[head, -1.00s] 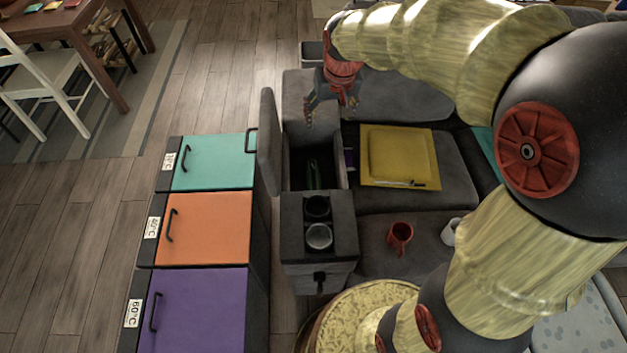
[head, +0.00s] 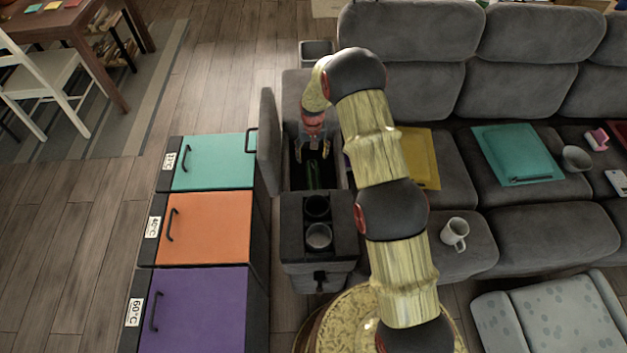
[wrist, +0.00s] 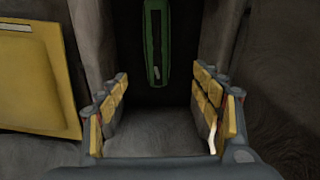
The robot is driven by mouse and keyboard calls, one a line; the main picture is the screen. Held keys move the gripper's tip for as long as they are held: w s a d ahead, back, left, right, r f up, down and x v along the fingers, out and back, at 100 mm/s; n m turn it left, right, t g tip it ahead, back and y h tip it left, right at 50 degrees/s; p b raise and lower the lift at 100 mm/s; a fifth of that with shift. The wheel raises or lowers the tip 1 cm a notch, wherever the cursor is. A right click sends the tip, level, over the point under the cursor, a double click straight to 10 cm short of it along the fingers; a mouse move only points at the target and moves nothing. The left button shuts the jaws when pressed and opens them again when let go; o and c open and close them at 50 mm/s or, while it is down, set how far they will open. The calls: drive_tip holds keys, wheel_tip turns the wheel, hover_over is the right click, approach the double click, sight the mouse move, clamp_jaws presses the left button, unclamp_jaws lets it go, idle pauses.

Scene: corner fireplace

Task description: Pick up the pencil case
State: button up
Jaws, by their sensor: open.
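A green, narrow pencil case (wrist: 156,45) lies deep in the dark storage compartment of the sofa's armrest console. It also shows in the head view (head: 314,174) as a thin green strip in the compartment. My gripper (head: 312,158) is above the compartment opening, pointing down. In the wrist view my gripper (wrist: 163,115) is open and empty, its yellow-padded fingers spread wide. The pencil case is between and beyond the fingers, apart from them. Its upper end is cut off by the wrist picture's edge.
The console (head: 318,243) has two cup holders in front of the compartment, and its raised lid (head: 269,140) stands at the left. A yellow folder (head: 421,160) lies on the seat to the right, partly behind my arm. A white mug (head: 455,233) stands on the sofa's front part.

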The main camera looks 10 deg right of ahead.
hover_over(313, 177)
drive_tip(key=shift+g, duration=0.3)
drive_tip(key=f, duration=0.9)
drive_tip(key=shift+w, duration=0.25)
drive_tip(key=f+b, duration=0.1)
drive_tip(key=f, duration=0.1)
drive_tip(key=f+b, duration=0.1)
drive_tip(key=f, duration=0.2)
drive_tip(key=f+b, duration=0.1)
drive_tip(key=f, duration=0.2)
drive_tip(key=shift+s+d, duration=0.1)
drive_tip(key=shift+s, duration=0.15)
drive_tip(key=shift+c, duration=0.6)
drive_tip(key=c, duration=1.1)
drive_tip(key=shift+c, duration=0.5)
